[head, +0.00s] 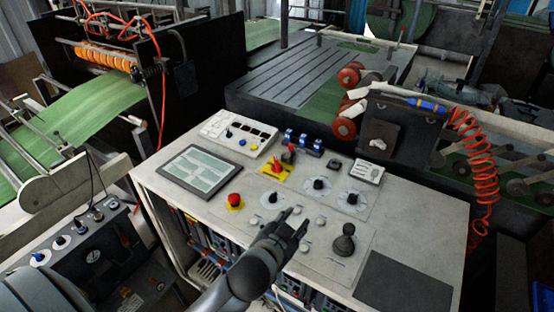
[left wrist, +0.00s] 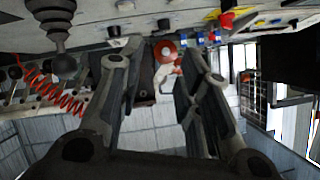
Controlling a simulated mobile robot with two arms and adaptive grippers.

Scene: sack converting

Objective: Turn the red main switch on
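The red main switch (head: 276,167) sits on a yellow plate on the grey control desk, right of the tablet-like panel. Its handle setting is too small to read. A red and yellow knob that looks like this switch shows at the top of the left wrist view (left wrist: 228,18). My left gripper (head: 296,221) is over the middle of the desk, nearer the front than the switch and apart from it. Its two fingers are spread with nothing held between them, as the left wrist view also shows (left wrist: 160,70). My right gripper is not in view.
A red mushroom button (head: 235,200) on yellow stands left of my left gripper. Black rotary knobs (head: 319,184) and a black joystick (head: 344,240) stand to its right. A white button box (head: 238,130) lies behind the switch. A dark plate (head: 403,283) covers the desk's front right.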

